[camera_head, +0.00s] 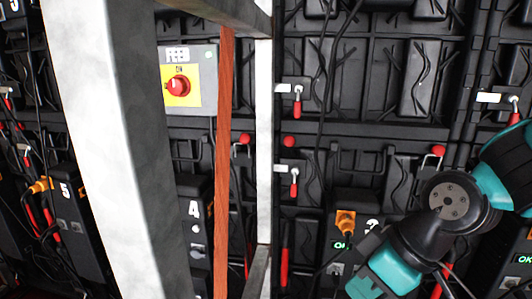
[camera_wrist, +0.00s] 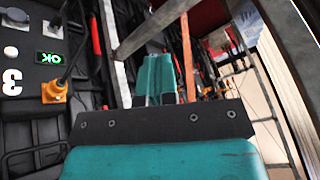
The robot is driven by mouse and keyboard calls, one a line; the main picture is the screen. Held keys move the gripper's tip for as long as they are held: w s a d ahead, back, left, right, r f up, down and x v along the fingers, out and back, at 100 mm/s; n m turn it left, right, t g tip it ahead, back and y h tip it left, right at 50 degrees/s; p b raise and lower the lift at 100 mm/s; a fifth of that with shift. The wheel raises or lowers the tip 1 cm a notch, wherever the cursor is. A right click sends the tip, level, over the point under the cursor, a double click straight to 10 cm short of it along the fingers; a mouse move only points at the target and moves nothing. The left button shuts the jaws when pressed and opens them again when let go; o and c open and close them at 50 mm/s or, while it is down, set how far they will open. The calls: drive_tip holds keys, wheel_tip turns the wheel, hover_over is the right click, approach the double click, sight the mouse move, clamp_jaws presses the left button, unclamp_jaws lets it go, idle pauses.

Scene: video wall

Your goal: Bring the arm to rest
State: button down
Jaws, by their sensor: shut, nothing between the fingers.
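My arm (camera_head: 440,215) shows in the head view at the lower right, with teal and black joints folded in front of the video wall's back. My gripper is not clearly visible there. In the wrist view my gripper (camera_wrist: 158,68) is teal, with a dark plate across its base. Its fingers are together with nothing seen between them. Behind the fingers are a grey metal post and a reddish-brown bar; I cannot tell how far they are from the fingertips.
Black panel backs (camera_head: 375,70) with cables and red-handled latches fill the background. Panel 3's green OK display (camera_wrist: 49,57) is lit.

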drive_tip(key=s+r+m+g+h, duration=0.1)
drive_tip(key=s+r+m+g, duration=0.1)
drive_tip(key=s+r, duration=0.55)
wheel_tip(320, 180, up, 14)
drive_tip(key=s+p, duration=0.1)
drive_tip(key=p, duration=1.4)
drive_tip(key=shift+s+d+p, duration=0.15)
drive_tip(key=shift+d+p, duration=0.2)
drive_tip(key=shift+d, duration=0.05)
